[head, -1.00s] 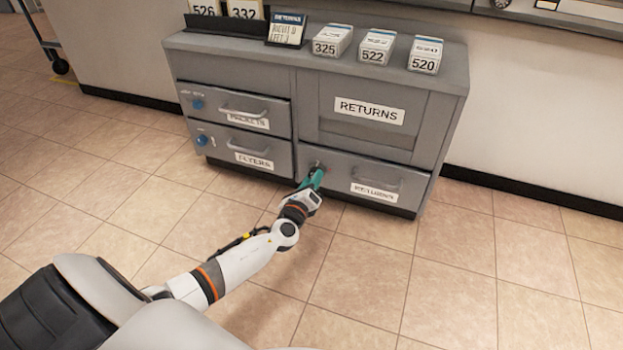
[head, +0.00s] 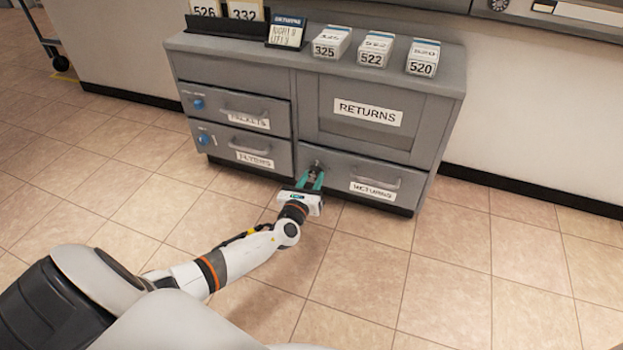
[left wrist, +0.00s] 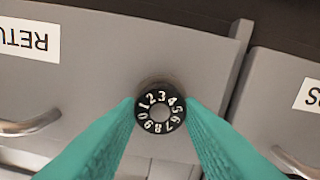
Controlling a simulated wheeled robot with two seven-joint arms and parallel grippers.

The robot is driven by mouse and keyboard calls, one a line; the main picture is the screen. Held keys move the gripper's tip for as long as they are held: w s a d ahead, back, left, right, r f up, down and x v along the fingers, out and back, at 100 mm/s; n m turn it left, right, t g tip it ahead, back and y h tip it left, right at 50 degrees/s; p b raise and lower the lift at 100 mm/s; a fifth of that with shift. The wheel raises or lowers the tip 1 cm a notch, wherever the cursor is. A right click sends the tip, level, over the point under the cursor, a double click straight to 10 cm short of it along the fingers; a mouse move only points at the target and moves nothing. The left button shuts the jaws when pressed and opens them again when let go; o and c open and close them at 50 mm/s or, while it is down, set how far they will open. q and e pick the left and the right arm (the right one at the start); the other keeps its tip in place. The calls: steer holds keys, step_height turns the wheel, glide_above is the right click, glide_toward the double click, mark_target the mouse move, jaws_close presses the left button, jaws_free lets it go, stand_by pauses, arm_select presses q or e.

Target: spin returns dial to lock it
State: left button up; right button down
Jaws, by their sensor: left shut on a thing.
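The returns dial is a black round knob with white digits around a grey hub, on the drawer front (head: 342,170) labelled as returns. It shows between the teal fingers in the left wrist view (left wrist: 160,99), with the digits readable and the label upside down. My left gripper (head: 313,178) reaches the dial at the upper left of that drawer in the head view. Its two fingers are shut on the dial's left and right sides. The fingers partly hide the dial in the head view. The drawer looks shut. My right gripper is not in view.
The grey cabinet has a RETURNS panel (head: 367,112) above the drawer and a drawer handle (head: 376,180) right of the dial. Two drawers with blue knobs (head: 198,104) are at the left. Several numbered boxes (head: 374,50) stand on top. The tiled floor in front is clear.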

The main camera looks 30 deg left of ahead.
arm_select(q)
steer(key=shift+f, duration=0.1)
steer(key=o, duration=1)
steer(key=shift+s, duration=0.1)
steer(key=shift+s+d, duration=0.1)
steer(key=shift+s, duration=0.2)
steer(key=p+v, duration=0.5)
steer(key=v, duration=0.6)
steer(key=shift+p, duration=0.4)
steer(key=shift+s+d, duration=0.15)
